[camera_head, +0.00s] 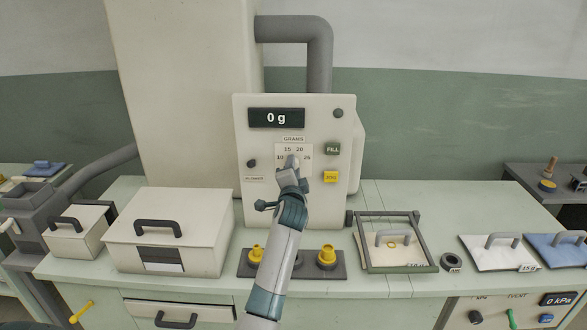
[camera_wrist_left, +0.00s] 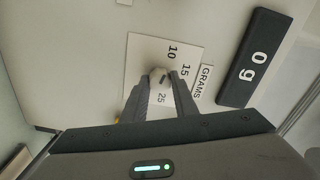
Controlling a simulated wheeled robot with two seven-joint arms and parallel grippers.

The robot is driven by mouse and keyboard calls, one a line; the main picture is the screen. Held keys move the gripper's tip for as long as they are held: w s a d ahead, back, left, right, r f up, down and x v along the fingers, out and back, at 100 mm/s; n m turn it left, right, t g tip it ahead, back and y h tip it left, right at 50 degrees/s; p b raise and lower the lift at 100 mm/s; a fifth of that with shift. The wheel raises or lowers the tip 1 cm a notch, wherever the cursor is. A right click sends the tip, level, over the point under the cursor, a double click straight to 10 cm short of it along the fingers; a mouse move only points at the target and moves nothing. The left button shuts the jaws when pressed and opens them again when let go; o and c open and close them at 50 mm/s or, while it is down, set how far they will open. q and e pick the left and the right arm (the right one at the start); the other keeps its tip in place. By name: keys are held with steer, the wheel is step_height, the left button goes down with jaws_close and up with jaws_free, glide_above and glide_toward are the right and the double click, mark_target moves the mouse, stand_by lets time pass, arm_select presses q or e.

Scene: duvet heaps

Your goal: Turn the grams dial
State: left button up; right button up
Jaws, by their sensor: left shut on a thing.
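The grams dial is a grey-white round knob (camera_wrist_left: 158,77) on a white scale plate (camera_wrist_left: 142,50) marked 10, 15 and 25 in the left wrist view. In the head view the plate (camera_head: 293,152) shows below the GRAMS label, and the knob is mostly hidden by my gripper. My left gripper (camera_head: 291,166) reaches up to the dial, and in the left wrist view its fingers (camera_wrist_left: 160,92) are closed on the knob from both sides. The display (camera_head: 276,118) above reads 0 g. My right gripper is not in view.
The panel also carries a green FILL button (camera_head: 333,148), a yellow JOG button (camera_head: 330,176) and a small black knob (camera_head: 251,163). Yellow nozzles (camera_head: 327,257) stand below my arm. A lidded box (camera_head: 168,232) stands left, and a framed tray (camera_head: 420,238) right.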

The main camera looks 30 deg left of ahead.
arm_select(q)
steer(key=o, duration=1.1)
steer(key=shift+c, duration=0.2)
steer(key=b+v, duration=0.3)
steer(key=v, duration=1.4)
steer(key=shift+s+b, duration=0.15)
steer(key=shift+b, duration=0.2)
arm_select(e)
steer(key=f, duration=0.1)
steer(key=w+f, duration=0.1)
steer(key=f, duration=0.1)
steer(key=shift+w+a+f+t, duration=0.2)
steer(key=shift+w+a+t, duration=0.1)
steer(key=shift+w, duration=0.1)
arm_select(q)
steer(key=shift+d+f, duration=0.15)
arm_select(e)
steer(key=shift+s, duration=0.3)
